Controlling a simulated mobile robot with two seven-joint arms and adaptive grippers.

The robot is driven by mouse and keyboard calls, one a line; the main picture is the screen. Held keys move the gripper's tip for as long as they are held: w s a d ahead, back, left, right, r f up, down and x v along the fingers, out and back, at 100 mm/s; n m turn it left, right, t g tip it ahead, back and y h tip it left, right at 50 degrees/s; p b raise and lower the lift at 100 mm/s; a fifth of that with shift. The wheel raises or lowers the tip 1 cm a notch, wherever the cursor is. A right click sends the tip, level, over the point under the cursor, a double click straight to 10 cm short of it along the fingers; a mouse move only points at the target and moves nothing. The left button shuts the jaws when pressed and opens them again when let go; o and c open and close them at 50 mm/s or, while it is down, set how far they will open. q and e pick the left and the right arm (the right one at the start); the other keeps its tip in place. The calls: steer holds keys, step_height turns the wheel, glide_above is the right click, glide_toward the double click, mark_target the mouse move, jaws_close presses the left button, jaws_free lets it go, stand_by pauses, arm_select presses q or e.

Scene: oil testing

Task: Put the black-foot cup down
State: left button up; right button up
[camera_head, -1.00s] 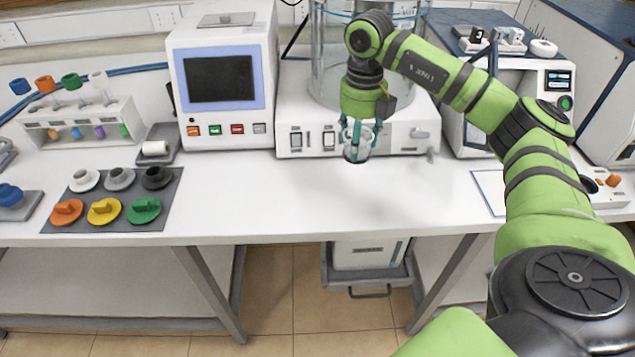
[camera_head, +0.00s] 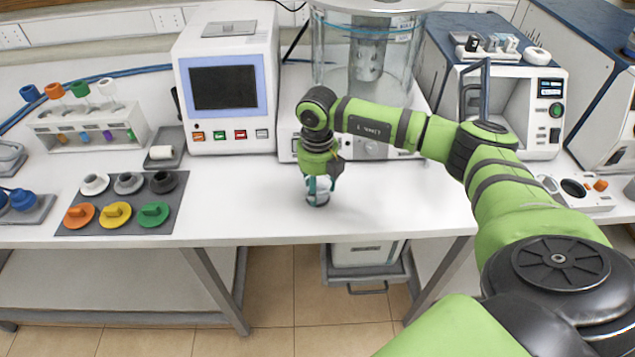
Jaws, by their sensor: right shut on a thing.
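My right gripper (camera_head: 319,187) is shut on a small clear cup with a dark foot (camera_head: 317,200). The cup is upright at the front middle of the white bench (camera_head: 400,206), at or just above its surface. I cannot tell whether its foot touches the bench. The gripper fingers hide part of the cup's sides. My left gripper is not in view.
A grey mat (camera_head: 172,214) with several coloured round pieces lies to the left. The white box with a screen (camera_head: 228,90) and the glass-vessel machine (camera_head: 372,149) stand behind. The bench is clear around the cup, and its front edge is close.

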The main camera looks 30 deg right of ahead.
steer(key=shift+f, duration=0.1)
steer(key=o, duration=0.8)
steer(key=shift+f, duration=0.1)
steer(key=o, duration=0.4)
steer(key=shift+o, duration=0.2)
